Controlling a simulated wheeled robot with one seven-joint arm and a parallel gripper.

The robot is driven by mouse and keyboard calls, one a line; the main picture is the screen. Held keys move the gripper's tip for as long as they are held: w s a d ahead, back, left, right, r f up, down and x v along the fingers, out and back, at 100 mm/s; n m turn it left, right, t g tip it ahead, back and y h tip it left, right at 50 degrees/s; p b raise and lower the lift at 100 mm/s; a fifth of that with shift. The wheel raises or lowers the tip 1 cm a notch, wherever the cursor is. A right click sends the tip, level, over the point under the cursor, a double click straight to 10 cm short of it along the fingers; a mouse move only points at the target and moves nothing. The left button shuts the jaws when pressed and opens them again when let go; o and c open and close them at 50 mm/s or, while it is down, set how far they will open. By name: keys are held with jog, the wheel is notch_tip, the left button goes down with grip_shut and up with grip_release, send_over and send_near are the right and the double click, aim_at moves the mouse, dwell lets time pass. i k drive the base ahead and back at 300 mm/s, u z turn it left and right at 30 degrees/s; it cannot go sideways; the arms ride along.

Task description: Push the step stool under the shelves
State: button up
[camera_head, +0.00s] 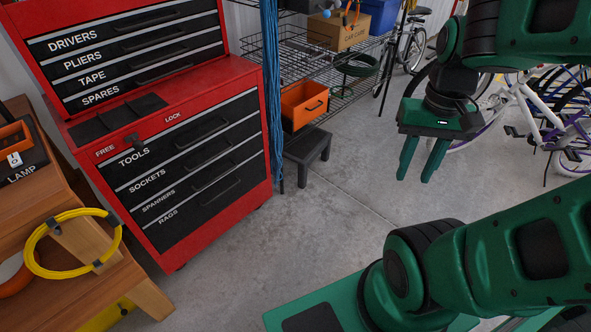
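The step stool (308,146) is a small, low, dark grey stool standing upright on the floor, just right of the red tool chest. It is at the near end of the wire shelves (345,99), below the orange bin (304,106). Its left side is partly hidden by the blue hanging hose or rope, and I cannot tell how far it reaches beneath the lowest shelf. My gripper (418,176) hangs in the air to the right of the stool, fingers pointing down, apart and empty. It does not touch the stool.
A red tool chest (190,175) stands left of the stool. A wooden bench (60,270) with a yellow cable coil (40,232) is at the left. Bicycles (540,115) stand at the right. The concrete floor (320,225) in front of the stool is clear.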

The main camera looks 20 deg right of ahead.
aim_at(305, 150)
jog(key=u, duration=0.1)
jog(key=i, duration=1)
jog(key=z, duration=0.1)
